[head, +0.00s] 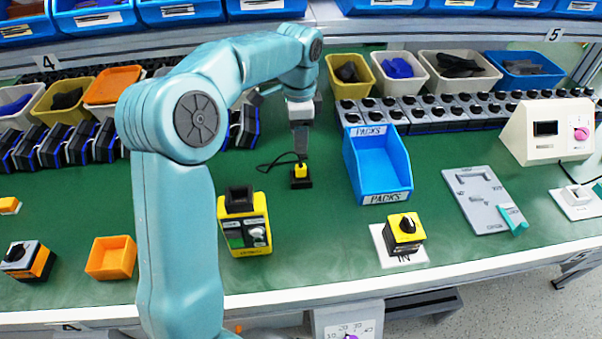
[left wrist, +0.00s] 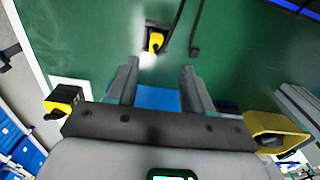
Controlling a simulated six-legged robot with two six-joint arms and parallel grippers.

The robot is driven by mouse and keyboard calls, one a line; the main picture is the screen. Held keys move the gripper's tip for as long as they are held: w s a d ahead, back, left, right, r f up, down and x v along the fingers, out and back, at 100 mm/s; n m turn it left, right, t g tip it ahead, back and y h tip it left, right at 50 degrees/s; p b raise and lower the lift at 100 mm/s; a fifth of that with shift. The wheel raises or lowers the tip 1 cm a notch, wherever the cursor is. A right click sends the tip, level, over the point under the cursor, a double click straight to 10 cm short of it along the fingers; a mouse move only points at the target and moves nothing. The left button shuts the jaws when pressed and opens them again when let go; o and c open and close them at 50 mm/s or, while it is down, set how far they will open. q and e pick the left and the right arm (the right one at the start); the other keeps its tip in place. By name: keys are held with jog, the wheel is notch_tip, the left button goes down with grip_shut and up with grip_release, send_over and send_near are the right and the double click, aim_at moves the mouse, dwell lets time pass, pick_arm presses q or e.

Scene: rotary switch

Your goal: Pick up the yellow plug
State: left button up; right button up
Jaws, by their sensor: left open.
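The yellow plug (head: 300,170) sits in a small black base on the green bench, with a black cable running off to the left. My left gripper (head: 300,150) points down just above and behind the plug in the head view. In the left wrist view the plug (left wrist: 156,42) lies beyond the fingertips, a little left of the middle of the gap. The left gripper (left wrist: 158,72) is open with nothing between its fingers. My right gripper is not seen.
A blue PACKS bin (head: 378,165) stands right of the plug. A yellow tester with a black top (head: 243,222) stands at the front left of it. A yellow switch box (head: 404,232) is on a white plate. Green bench in front of the plug is clear.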

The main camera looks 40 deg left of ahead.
aim_at(301, 164)
pick_arm(q)
jog(key=f, duration=0.6)
jog(key=f+b, duration=0.1)
jog(key=f, duration=0.3)
jog(key=shift+s+d+f, duration=0.1)
jog(key=shift+d, duration=0.25)
grip_shut()
